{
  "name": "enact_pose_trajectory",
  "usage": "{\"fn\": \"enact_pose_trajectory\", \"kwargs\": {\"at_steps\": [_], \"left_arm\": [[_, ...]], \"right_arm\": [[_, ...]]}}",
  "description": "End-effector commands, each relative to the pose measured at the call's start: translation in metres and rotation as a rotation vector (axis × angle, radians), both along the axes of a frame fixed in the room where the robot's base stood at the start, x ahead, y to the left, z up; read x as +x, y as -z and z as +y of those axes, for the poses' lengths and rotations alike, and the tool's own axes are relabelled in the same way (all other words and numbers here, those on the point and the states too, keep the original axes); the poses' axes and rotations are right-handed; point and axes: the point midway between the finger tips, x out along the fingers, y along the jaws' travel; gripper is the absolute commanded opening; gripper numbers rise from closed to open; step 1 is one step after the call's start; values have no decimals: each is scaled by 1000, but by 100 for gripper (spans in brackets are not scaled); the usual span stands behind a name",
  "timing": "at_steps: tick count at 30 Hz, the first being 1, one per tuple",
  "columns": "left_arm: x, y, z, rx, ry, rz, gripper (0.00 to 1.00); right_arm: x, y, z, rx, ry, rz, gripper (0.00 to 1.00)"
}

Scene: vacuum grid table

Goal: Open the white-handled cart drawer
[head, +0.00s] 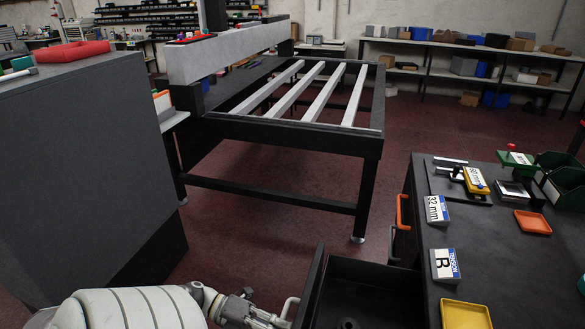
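A black drawer (372,272) stands out from the left side of the dark cart (510,270) at the bottom of the head view. It is pulled out, and its inside shows from above. A pale, bent handle (288,308) is on the drawer's left front. My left gripper (262,317) comes in from the lower left and is at this handle, its fingertips close to it or touching it. The lower picture edge cuts off part of the handle and gripper, so the grip is unclear. My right gripper is not in view.
An orange handle (403,212) is on the cart's side beyond the drawer. Signs, a yellow tray (466,314) and an orange tray (532,222) lie on the cart top. A large grey cabinet (80,170) stands at left. Red floor is clear before the slatted table (300,140).

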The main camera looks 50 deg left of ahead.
Motion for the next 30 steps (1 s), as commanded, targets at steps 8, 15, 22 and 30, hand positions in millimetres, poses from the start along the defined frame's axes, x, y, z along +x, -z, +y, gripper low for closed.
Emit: {"fn": "enact_pose_trajectory", "kwargs": {"at_steps": [8, 15, 22, 30], "left_arm": [[-3, 0, 4, 1, 0, 1, 0], [-2, 0, 3, 1, 0, 1, 21], [-2, 0, 3, 1, 0, 1, 35], [-5, 0, 7, 1, 0, 2, 35]], "right_arm": [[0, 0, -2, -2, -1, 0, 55], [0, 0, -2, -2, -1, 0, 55], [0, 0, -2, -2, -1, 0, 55], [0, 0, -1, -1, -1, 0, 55]]}}
